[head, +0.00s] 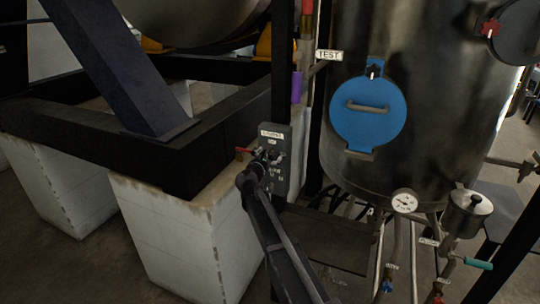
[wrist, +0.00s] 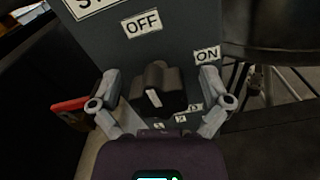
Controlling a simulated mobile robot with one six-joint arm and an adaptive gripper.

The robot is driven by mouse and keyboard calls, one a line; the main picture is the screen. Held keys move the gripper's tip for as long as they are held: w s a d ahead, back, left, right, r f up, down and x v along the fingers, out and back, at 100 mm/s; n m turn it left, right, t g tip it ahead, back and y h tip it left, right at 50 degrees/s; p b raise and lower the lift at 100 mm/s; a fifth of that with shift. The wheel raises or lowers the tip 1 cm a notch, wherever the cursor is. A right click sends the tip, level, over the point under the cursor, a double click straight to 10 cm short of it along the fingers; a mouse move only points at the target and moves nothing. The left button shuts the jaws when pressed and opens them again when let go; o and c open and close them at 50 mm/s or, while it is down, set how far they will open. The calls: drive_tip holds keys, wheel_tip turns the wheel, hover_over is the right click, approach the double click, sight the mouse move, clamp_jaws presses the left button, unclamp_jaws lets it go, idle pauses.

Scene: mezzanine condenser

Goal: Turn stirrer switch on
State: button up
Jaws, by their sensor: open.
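The stirrer switch panel (head: 283,137) is a grey box on a dark post, with a label at its top. In the wrist view the panel (wrist: 178,50) carries an OFF label (wrist: 142,23) above the knob and an ON label (wrist: 207,56) to its right. The black rotary knob (wrist: 157,90) has a white pointer mark that leans slightly up and left, toward OFF. My gripper (wrist: 162,103) is open, with one finger on each side of the knob. My gripper (head: 262,162) also shows at the panel in the head view, where it partly hides the knob.
A red handle (wrist: 72,104) sticks out left of the panel, close to my left finger. A dark steel vessel (head: 420,100) with a blue round hatch (head: 368,112) stands to the right. A black beam frame (head: 105,150) on white blocks (head: 180,235) lies to the left.

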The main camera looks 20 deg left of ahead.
drive_tip(key=c, duration=1.2)
drive_tip(key=shift+m, duration=0.4)
drive_tip(key=m, duration=0.8)
drive_tip(key=shift+d+m, duration=0.1)
drive_tip(key=shift+m, duration=0.3)
drive_tip(key=m, duration=0.4)
drive_tip(key=shift+f, duration=0.1)
drive_tip(key=shift+m, duration=2.2)
